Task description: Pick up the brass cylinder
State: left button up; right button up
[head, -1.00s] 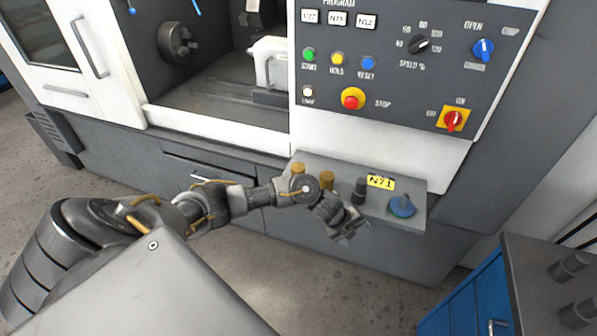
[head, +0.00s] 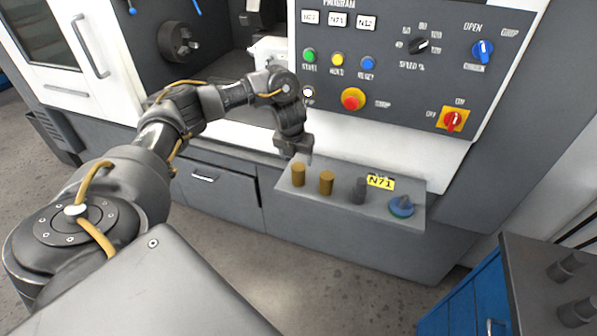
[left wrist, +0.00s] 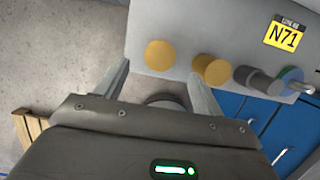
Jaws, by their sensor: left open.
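Two brass cylinders stand upright on the grey shelf (head: 345,214). The left one (head: 298,175) shows in the left wrist view (left wrist: 160,54) just beyond the gap between the fingers. The other brass cylinder (head: 326,183) is to its right and shows beside the right finger in the left wrist view (left wrist: 213,69). My left gripper (head: 303,157) is open and empty, pointing down above and close to the left brass cylinder. Its two fingers stand apart in the left wrist view (left wrist: 158,72). My right gripper is not in view.
The machine's control panel (head: 400,65) rises behind. A blue cabinet (head: 474,309) stands at lower right.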

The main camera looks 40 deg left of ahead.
aim_at(298, 175)
pick_arm(q)
jog(key=shift+x, duration=4.35)
jog(key=shift+w+a, duration=0.1)
jog(key=shift+r, duration=0.1)
grip_shut()
jog(key=shift+w, duration=0.15)
